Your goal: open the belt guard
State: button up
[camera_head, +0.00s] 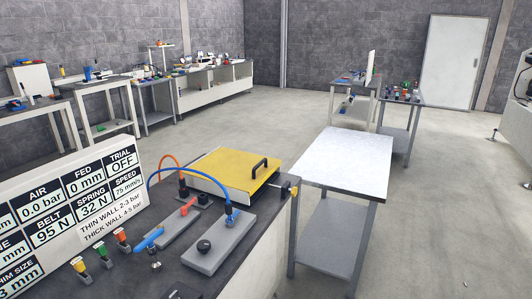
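The belt guard appears to be the flat yellow cover (222,166) on the dark bench, with a black bar handle (265,167) near its right edge. It lies flat and looks shut over a pale box-like body. Whatever is under it is hidden. My gripper does not show in this view, so its state and its distance from the cover cannot be seen.
Grey blocks with a red lever (188,206), a blue lever (149,239) and a black knob (204,246) sit before the cover, under orange and blue hoses. A display board (70,215) stands left. A bare-topped table (345,158) stands right.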

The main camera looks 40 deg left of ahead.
aim_at(239, 171)
jog(key=u, duration=0.55)
jog(key=i, duration=1.5)
jog(key=u, duration=1.85)
jog(key=i, duration=0.8)
jog(key=u, duration=0.75)
